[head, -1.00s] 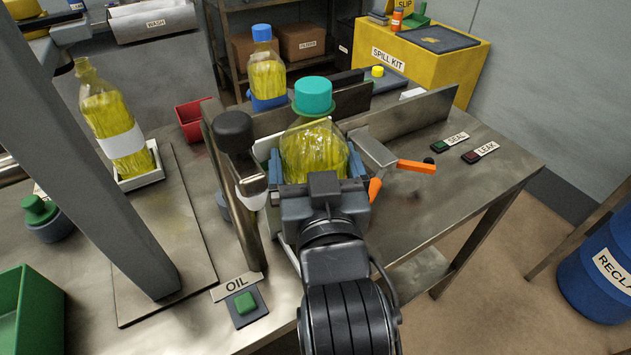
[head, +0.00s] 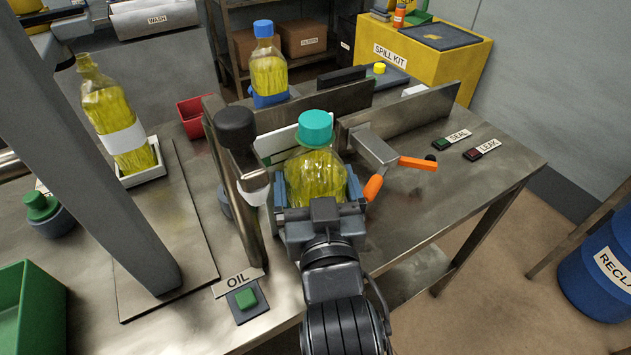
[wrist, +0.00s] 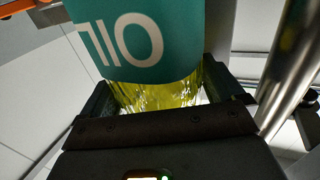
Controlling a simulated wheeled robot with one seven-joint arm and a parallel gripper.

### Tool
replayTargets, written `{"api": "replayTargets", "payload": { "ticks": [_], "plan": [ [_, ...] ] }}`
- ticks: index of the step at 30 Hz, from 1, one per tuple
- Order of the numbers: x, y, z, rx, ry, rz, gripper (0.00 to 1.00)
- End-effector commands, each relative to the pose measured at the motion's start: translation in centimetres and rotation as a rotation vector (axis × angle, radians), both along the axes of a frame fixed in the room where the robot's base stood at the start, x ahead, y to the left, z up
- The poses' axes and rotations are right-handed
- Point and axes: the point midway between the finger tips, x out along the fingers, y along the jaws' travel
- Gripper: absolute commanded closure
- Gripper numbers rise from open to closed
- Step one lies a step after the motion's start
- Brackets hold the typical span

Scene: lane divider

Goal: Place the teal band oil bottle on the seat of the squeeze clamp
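The teal band oil bottle (head: 317,172) has a teal cap and yellow oil inside, and it stands about upright in my gripper (head: 318,190). My gripper's fingers are on both sides of its body. In the wrist view its teal band (wrist: 135,40) shows OIL upside down above the fingers (wrist: 155,98). The squeeze clamp (head: 375,152) has a grey metal arm and orange handles just right of the bottle. Its seat is hidden behind the bottle and my gripper, so I cannot tell whether the bottle touches it.
A dark-knobbed metal post (head: 240,175) stands close left of the bottle. Upright metal divider plates (head: 410,120) stand behind and right. A blue-capped bottle (head: 268,72) stands behind, and a white-banded bottle (head: 118,130) at left. The bench's right side (head: 440,200) is mostly clear.

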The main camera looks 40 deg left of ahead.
Motion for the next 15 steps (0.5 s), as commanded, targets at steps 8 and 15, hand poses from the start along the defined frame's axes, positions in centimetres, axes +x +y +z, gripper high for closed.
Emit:
{"api": "replayTargets", "payload": {
  "ticks": [8, 15],
  "plan": [
    [-0.01, 0.01, 0.05, 0.000, 0.000, 0.000, 0.00],
    [-0.56, -0.57, -0.30, -0.002, -0.001, 0.001, 0.00]
  ]
}}
